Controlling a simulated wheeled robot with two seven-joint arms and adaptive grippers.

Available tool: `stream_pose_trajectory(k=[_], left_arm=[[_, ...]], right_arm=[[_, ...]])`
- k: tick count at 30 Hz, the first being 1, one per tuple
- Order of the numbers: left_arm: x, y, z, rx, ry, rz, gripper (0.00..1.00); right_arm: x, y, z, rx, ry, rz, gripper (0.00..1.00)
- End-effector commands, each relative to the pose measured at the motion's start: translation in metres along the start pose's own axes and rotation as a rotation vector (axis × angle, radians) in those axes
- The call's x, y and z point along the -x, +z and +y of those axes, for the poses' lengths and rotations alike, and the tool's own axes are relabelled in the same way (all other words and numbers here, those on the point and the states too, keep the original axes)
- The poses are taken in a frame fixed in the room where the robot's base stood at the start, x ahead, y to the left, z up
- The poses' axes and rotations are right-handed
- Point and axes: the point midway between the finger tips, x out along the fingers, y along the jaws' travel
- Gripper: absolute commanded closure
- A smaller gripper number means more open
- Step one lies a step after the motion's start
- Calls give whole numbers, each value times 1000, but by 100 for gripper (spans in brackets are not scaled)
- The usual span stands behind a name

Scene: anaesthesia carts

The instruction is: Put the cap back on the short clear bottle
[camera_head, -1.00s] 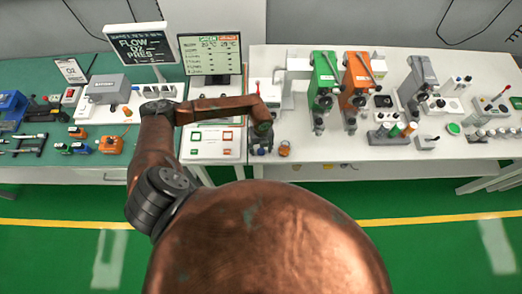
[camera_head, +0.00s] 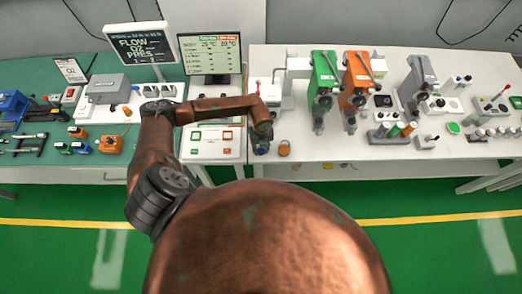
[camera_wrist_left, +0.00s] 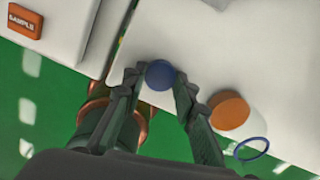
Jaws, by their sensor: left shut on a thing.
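My left gripper (camera_head: 262,149) hangs over the front left part of the white table. In the left wrist view the gripper (camera_wrist_left: 159,76) is shut on a round blue cap (camera_wrist_left: 160,74), held between its fingertips. The short clear bottle (camera_head: 284,149) stands just right of the gripper in the head view, near the table's front edge, with orange contents. In the left wrist view the orange part of the bottle (camera_wrist_left: 228,110) lies right of the right finger, and a thin blue ring appears to mark its open rim. The cap is apart from the bottle. My right gripper is not in view.
A green device (camera_head: 323,75) and an orange device (camera_head: 357,78) stand behind and right of the bottle. A monitor (camera_head: 210,54) is at the back left. The white table (camera_head: 340,150) is fairly clear right of the bottle. The left green-topped bench (camera_head: 40,165) holds several small items.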

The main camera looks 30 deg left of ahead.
Motion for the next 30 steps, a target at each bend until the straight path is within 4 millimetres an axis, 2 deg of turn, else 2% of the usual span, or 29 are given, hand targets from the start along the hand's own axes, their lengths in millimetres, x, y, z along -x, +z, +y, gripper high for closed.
stream_pose_trajectory(k=[8,12,20,24,30], left_arm=[[9,1,-1,-1,-2,-1,85],[31,2,-1,-2,-3,-4,85],[90,-49,14,-6,-3,-2,85],[104,-84,24,-7,-2,1,85],[121,-117,34,-4,-3,-1,85]], right_arm=[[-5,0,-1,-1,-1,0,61],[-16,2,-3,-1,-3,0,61],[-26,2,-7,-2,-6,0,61],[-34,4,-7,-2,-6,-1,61],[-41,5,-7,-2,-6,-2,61]])
